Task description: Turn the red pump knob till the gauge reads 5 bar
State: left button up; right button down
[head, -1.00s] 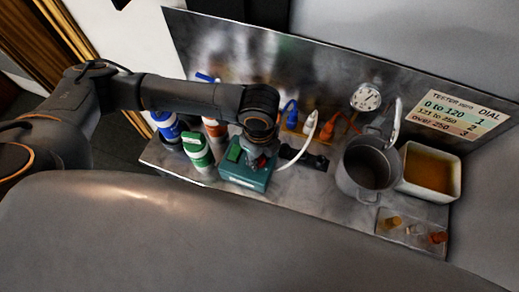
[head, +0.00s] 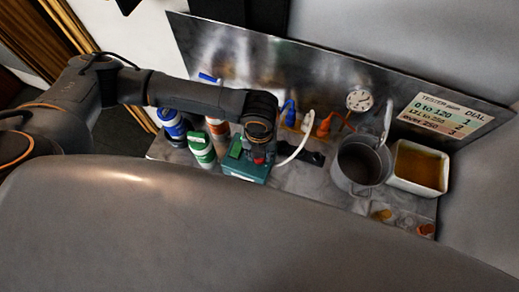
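The teal pump box (head: 243,169) stands on the metal counter with a green block on its top left. The red knob (head: 259,157) shows partly on top of the box, below my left gripper. My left gripper (head: 258,152) points down over the knob from above. Its fingers are mostly hidden by the wrist, so I cannot tell whether they grip the knob. The round white gauge (head: 359,100) is on the back panel. Its needle is too small to read. My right gripper is out of view.
A steel pot (head: 361,166) and a white tub of amber liquid (head: 419,168) stand to the right. Blue, white and orange plugs (head: 306,122) are behind the box. Bottles (head: 201,149) stand close on its left. A sign (head: 446,114) is on the back panel.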

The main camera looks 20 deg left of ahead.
pick_arm(q)
jog(key=shift+m, duration=0.8)
jog(key=o, duration=1.1)
jog(key=shift+o, duration=0.2)
jog(key=shift+r, duration=0.2)
notch_tip(320, 180, up, 12)
jog(key=shift+f, duration=0.2)
